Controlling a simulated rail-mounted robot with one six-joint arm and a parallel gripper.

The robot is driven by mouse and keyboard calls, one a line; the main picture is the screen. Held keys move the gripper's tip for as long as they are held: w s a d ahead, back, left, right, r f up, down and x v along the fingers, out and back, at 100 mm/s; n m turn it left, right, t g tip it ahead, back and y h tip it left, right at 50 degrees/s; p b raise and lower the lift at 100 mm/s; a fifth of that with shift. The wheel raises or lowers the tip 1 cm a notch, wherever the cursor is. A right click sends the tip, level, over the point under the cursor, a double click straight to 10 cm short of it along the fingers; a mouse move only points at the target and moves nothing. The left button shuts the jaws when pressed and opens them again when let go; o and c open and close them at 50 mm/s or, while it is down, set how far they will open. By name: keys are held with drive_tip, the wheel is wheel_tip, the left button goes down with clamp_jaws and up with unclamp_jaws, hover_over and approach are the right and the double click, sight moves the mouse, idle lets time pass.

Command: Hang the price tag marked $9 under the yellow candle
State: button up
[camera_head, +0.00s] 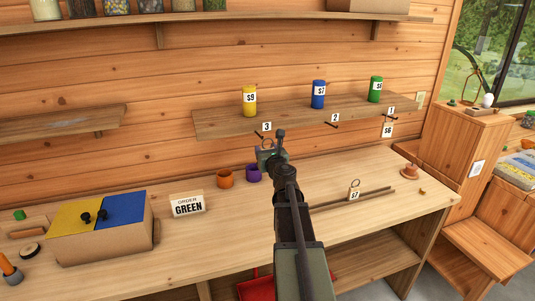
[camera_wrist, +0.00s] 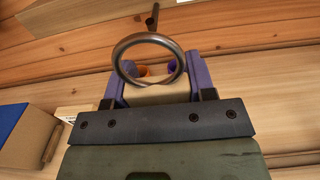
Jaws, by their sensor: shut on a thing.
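The yellow candle (camera_head: 249,102), labelled $9, stands on the wall shelf. Below it, a dark peg (camera_head: 259,134) sticks out beside a label 3 (camera_head: 267,126). My gripper (camera_head: 269,153) is just under that peg, shut on a price tag (camera_wrist: 157,93). The tag's metal ring (camera_wrist: 120,62) stands clear of the fingers in the wrist view, with a dark peg (camera_wrist: 152,17) beyond it; the ring looks apart from the peg. The price on the held tag cannot be read. A $7 tag (camera_head: 354,191) is on the bench and a $6 tag (camera_head: 387,131) hangs under peg 1.
Blue (camera_head: 318,95) and green (camera_head: 375,90) candles share the shelf (camera_head: 220,125). Orange (camera_head: 225,179) and purple (camera_head: 253,173) cups, an ORDER GREEN card (camera_head: 188,206) and a yellow-and-blue-topped box (camera_head: 100,245) stand on the bench. A long rod (camera_head: 375,193) lies near the $7 tag.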

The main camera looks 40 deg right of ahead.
drive_tip(key=f+b+x, duration=0.1)
drive_tip(key=x, duration=0.8)
drive_tip(key=shift+w+f+b, duration=0.35)
idle(0.7)
drive_tip(key=o, duration=1)
drive_tip(key=shift+s, duration=0.15)
drive_tip(key=v, duration=1)
drive_tip(key=shift+s+a, duration=0.1)
drive_tip(key=shift+s, duration=0.25)
